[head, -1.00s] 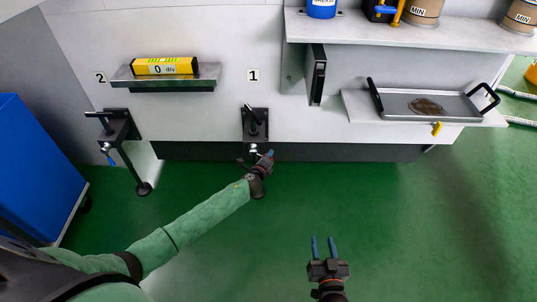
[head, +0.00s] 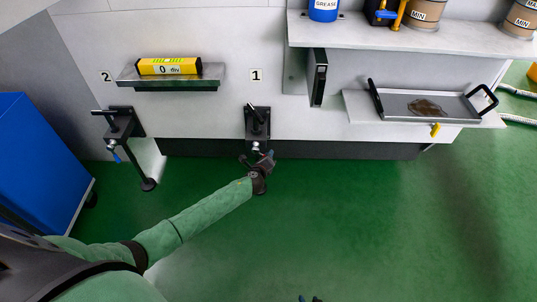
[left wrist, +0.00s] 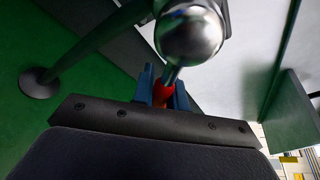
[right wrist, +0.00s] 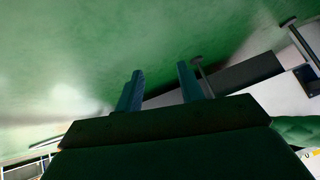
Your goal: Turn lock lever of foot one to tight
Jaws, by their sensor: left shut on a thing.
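Foot one (head: 258,122) is the dark bracket on the white machine front under the label 1. My left gripper (head: 266,160) is at its lower end, hiding much of the lever in the head view. In the left wrist view, the left gripper's blue fingers (left wrist: 167,90) are shut on a red lock lever (left wrist: 163,95), whose stem runs to a shiny metal ball (left wrist: 189,35). My right gripper (right wrist: 160,88) is open and empty in its wrist view, with its fingers apart. Only its fingertips show at the bottom edge of the head view.
Foot two (head: 122,125), with a blue lever, stands to the left. A yellow level (head: 170,66) rests on a ledge above it. A blue cabinet (head: 40,150) is at the far left. A tray (head: 385,103) sits on the right shelf. The green floor is clear.

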